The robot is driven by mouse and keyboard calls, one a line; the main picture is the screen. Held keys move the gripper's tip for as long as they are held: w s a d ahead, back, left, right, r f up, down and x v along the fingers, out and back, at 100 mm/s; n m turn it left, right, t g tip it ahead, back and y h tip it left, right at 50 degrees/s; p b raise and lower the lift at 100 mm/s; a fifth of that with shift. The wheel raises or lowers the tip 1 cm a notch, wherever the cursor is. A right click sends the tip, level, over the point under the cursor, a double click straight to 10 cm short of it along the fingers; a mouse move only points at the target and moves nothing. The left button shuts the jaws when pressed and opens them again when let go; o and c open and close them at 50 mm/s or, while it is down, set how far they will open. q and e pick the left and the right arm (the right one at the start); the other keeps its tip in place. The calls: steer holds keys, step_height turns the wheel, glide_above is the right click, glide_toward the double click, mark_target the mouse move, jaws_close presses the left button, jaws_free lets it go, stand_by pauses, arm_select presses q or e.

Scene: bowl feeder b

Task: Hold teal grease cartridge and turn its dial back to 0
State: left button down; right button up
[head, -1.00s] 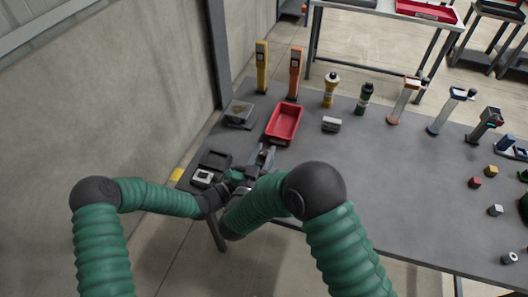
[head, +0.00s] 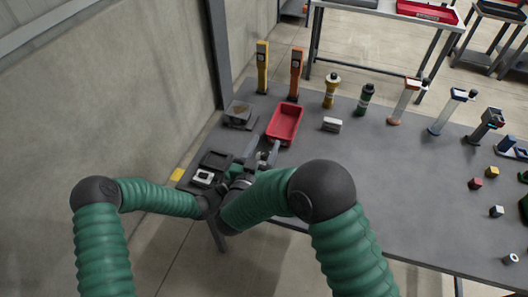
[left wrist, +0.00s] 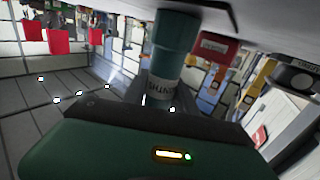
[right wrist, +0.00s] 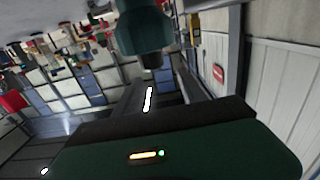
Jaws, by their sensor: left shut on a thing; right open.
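The teal grease cartridge (left wrist: 176,38) shows in the left wrist view as a teal cylinder with a white lettered band (left wrist: 162,88) near its lower end. My left gripper (left wrist: 165,103) is shut on it. The right wrist view also shows the teal cartridge (right wrist: 143,30), with a dark narrow end pointing down the picture. My right gripper (head: 268,154) is open close to it, at the table's near left part; I cannot tell whether it touches. In the head view the cartridge and the left fingertips are mostly hidden by my grippers. The dial's reading is not legible.
A red tray (head: 270,136) lies just beyond the grippers. A black tray (head: 216,158) and a small white-topped device (head: 204,177) sit left of them. A grey-topped box (head: 240,115), yellow and orange upright units, and bottles stand behind.

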mark_target(264, 152)
step_height(264, 152, up, 7)
steer(key=shift+f, duration=0.1)
arm_select(q)
steer(key=c, duration=0.9)
jaws_free()
steer(key=v, duration=1.2)
steer(key=shift+w, duration=0.1)
arm_select(e)
steer(key=shift+a, duration=0.1)
steer(key=shift+r+p, duration=0.25)
steer(key=shift+p, duration=0.05)
arm_select(q)
steer(key=v, duration=0.8)
